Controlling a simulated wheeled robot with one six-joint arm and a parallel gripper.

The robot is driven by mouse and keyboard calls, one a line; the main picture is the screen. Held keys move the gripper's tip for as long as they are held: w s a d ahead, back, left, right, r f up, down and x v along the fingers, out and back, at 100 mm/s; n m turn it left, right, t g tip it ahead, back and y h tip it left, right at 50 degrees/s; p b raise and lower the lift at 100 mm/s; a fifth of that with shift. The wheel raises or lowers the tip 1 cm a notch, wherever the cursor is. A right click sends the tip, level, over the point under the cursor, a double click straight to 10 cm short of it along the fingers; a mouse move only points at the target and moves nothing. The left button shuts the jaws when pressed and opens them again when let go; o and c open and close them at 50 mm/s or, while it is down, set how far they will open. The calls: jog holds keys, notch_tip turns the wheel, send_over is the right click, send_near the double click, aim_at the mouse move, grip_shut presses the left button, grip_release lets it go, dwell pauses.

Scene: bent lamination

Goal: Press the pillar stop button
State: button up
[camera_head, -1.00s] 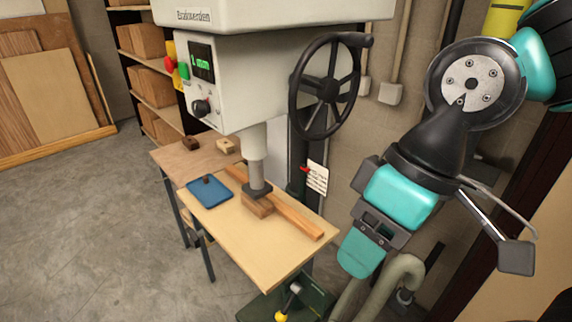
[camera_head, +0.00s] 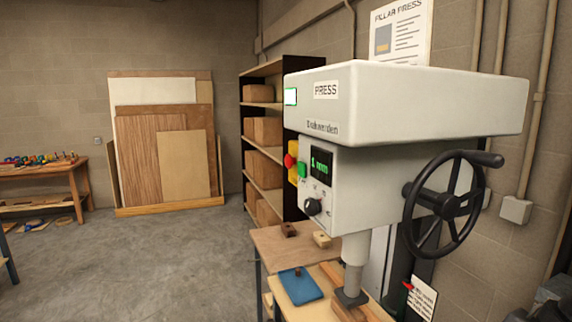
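The pillar press (camera_head: 400,100) stands at the right of the head view, a white machine with a black handwheel (camera_head: 443,203). A red button (camera_head: 289,161) sticks out from a yellow housing (camera_head: 293,150) on the left side of its head. A green button (camera_head: 302,170) sits just to the right of it, beside the display (camera_head: 321,170) reading 1 mm. A black knob (camera_head: 313,206) is below the display. My gripper is not in view.
A worktable (camera_head: 350,311) under the press holds a blue tray (camera_head: 299,287) and wood pieces. A shelf (camera_head: 264,150) with wooden blocks stands behind the press. Boards (camera_head: 165,150) lean on the back wall.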

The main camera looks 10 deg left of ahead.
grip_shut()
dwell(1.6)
